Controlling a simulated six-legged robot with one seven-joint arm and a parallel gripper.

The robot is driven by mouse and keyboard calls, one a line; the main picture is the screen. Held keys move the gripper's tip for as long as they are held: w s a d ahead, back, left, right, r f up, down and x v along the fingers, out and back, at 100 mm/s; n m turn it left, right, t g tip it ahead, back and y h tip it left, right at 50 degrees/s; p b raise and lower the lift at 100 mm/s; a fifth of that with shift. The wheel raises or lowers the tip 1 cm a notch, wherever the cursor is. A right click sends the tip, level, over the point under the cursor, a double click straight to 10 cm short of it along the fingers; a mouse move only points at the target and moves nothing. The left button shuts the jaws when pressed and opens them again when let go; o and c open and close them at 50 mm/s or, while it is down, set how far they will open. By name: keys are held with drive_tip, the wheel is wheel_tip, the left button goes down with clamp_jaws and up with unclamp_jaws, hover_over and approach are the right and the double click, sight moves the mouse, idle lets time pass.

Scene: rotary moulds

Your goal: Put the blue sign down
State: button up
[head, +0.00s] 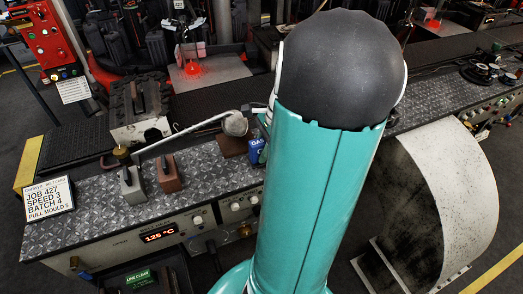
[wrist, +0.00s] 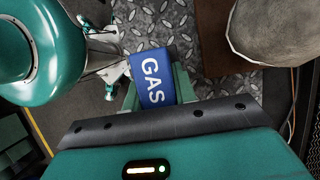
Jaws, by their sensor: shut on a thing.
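The blue sign (wrist: 152,78) with white letters "GAS" sits between the green fingers of my gripper (wrist: 156,88) in the wrist view. My gripper is shut on it. The patterned metal bench top (wrist: 160,22) shows beyond the sign. I cannot tell whether the sign touches the bench. In the head view the blue sign (head: 256,150) shows at the left edge of my teal arm, over the bench's front part. My arm hides the rest of the sign and most of my gripper there.
Close to the sign are a brown block (head: 232,146) and a round grey head (head: 235,124) on a long rod. Two small blocks (head: 150,179) and a white card (head: 49,197) stand to the left. Some bench top between them is bare. A large curved shell (head: 445,185) is at right.

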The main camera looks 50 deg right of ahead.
drive_tip(key=shift+w+f, duration=0.2)
drive_tip(key=shift+f, duration=0.75)
drive_tip(key=shift+s+a+f, duration=0.1)
drive_tip(key=shift+a, duration=0.1)
drive_tip(key=shift+d+f, duration=0.1)
drive_tip(key=shift+d, duration=0.05)
drive_tip(key=o, duration=1.1)
drive_tip(key=shift+f, duration=0.1)
drive_tip(key=shift+c, duration=0.2)
